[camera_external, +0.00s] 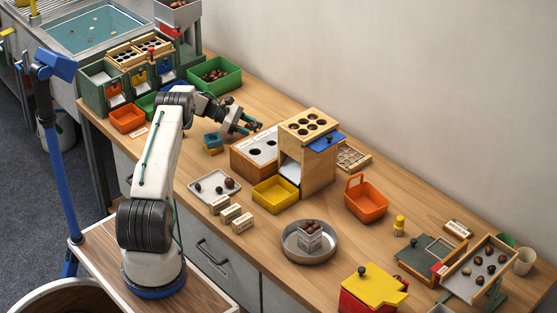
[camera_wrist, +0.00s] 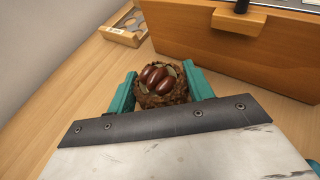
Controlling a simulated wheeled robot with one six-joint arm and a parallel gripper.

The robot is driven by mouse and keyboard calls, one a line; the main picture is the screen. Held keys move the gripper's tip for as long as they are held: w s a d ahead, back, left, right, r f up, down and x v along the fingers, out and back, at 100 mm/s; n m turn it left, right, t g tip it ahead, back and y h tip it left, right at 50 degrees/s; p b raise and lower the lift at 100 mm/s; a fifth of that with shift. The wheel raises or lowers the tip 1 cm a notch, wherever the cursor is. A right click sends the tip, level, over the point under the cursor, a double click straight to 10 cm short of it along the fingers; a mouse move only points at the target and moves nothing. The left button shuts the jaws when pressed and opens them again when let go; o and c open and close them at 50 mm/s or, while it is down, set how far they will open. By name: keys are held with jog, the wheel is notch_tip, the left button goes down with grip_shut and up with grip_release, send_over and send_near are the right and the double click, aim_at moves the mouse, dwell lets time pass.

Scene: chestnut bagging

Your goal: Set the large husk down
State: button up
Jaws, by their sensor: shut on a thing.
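The large husk (camera_wrist: 160,97) shows in the wrist view as a rough brown, open burr with several glossy chestnuts inside. It sits between the two teal fingers of my gripper (camera_wrist: 162,90), which is shut on it. In the external view my gripper (camera_external: 250,127) is over the bench, behind and left of the wooden tower. The husk is small and partly hidden there. Its gap to the bench top is hard to judge from these views.
A wooden box with round holes (camera_external: 242,160) and a wooden tower (camera_external: 317,175) stand close to my gripper. A green bin (camera_external: 228,84) of chestnuts is behind left. A flat wooden gauge tray (camera_wrist: 122,36) lies near the wall. Bare bench (camera_wrist: 85,80) shows left of the husk.

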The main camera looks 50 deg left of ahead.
jog(key=shift+f, duration=0.6)
jog(key=o, duration=1)
jog(key=shift+r, duration=0.4)
jog(key=v, duration=1.2)
jog(key=shift+d+r, duration=0.1)
jog(key=shift+r, duration=0.15)
